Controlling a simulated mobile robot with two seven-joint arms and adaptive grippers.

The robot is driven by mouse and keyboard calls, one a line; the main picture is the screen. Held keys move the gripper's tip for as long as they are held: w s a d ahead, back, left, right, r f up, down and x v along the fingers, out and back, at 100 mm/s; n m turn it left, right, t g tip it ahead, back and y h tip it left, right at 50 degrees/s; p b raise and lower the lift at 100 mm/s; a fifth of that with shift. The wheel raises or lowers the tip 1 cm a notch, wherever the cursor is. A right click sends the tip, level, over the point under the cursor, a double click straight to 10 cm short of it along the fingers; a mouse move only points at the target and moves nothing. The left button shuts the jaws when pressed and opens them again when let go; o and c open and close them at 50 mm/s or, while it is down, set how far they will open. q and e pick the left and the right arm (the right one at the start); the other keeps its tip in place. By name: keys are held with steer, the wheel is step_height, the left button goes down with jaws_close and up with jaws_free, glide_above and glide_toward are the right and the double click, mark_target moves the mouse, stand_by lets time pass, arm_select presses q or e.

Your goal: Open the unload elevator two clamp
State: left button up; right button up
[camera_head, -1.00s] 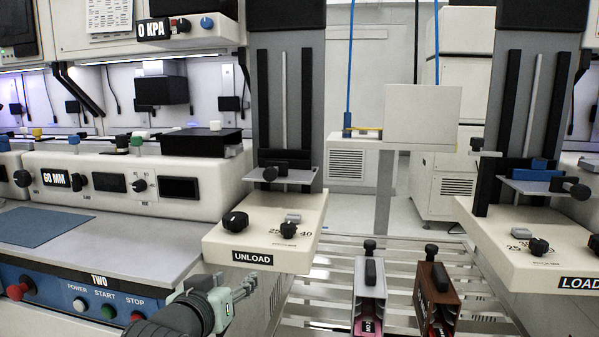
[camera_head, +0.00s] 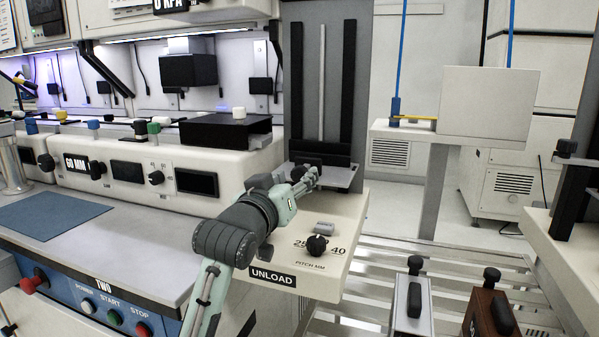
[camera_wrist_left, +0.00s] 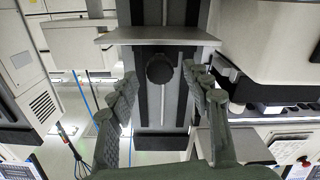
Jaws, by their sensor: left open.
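The unload elevator's upright column (camera_head: 323,80) stands behind the cream base marked UNLOAD (camera_head: 325,215). Its clamp plate (camera_head: 343,177) sits low on the column. My left gripper (camera_head: 308,178) reaches in from the left, at the front of the plate, and covers the clamp's round black knob in the head view. In the left wrist view the knob (camera_wrist_left: 160,69) shows under the plate (camera_wrist_left: 160,37), between the two open fingers (camera_wrist_left: 158,82). I cannot tell whether the fingers touch it; a gap shows on both sides. My right gripper is not in view.
A pitch dial (camera_head: 317,245) and a small grey block (camera_head: 324,228) sit on the base below my left gripper. The bonder's control panel (camera_head: 135,170) is at left.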

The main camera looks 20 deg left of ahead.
mark_target(297, 175)
arm_select(q)
steer(key=shift+w, duration=1.5)
jaws_close()
steer(key=shift+s+f, duration=0.15)
steer(key=shift+s, duration=0.95)
steer(key=shift+s+r, duration=0.2)
steer(key=shift+s, duration=0.05)
steer(key=shift+w, duration=0.1)
jaws_free()
steer(key=shift+w+f, duration=0.1)
steer(key=shift+w, duration=0.05)
steer(key=s, duration=0.7)
steer(key=shift+s+a, duration=0.15)
steer(key=shift+s, duration=0.15)
